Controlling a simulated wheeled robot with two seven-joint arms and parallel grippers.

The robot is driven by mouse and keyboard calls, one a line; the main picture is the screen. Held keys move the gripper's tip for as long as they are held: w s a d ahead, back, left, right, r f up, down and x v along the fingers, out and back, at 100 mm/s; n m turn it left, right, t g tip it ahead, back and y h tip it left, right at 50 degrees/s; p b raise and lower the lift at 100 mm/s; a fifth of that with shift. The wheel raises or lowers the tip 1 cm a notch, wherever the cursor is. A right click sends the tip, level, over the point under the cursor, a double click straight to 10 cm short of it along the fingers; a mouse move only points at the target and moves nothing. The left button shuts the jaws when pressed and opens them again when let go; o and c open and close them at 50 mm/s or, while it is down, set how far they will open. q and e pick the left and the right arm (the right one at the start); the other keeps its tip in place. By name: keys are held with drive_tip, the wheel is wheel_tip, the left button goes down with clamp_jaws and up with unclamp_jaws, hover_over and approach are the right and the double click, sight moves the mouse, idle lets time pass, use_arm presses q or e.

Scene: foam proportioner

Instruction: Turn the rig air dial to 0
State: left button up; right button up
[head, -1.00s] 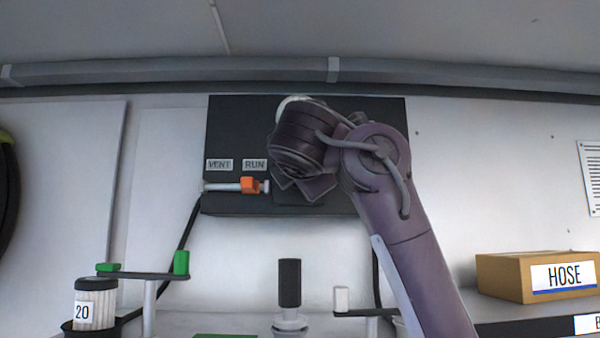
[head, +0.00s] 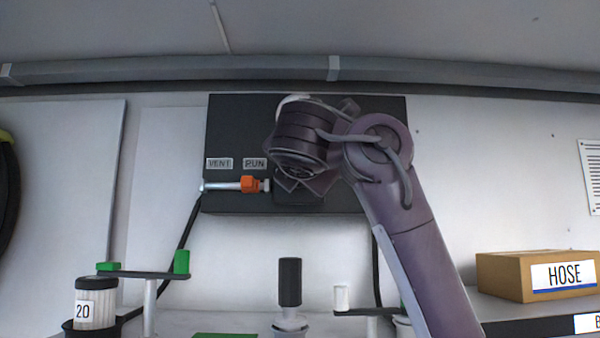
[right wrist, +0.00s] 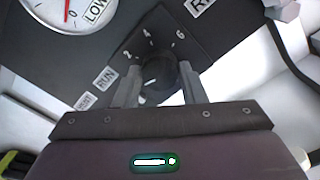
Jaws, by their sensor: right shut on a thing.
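The air dial is a dark round knob (right wrist: 160,78) on a dark plate marked 2, 4 and 6 in the right wrist view. My right gripper (right wrist: 158,92) has one finger on each side of the knob and is shut on it. A white pointer mark on the knob points to the left side of the picture, below the 2. Any 0 mark is hidden, with the left finger over that area. In the head view my right wrist covers the dial on the black panel (head: 235,130). My left gripper is in neither view.
An orange valve handle (head: 249,184) on a pipe sits left of my wrist, under the VENT and RUN labels. A gauge (right wrist: 72,12) is near the dial. Below are green-tipped levers (head: 181,262), a black-handled post (head: 290,282) and a HOSE box (head: 505,278).

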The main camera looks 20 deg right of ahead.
drive_tip(key=o, duration=1)
drive_tip(key=b+v, duration=0.5)
drive_tip(key=v, duration=0.2)
drive_tip(key=shift+s, duration=0.35)
drive_tip(key=shift+a, duration=0.1)
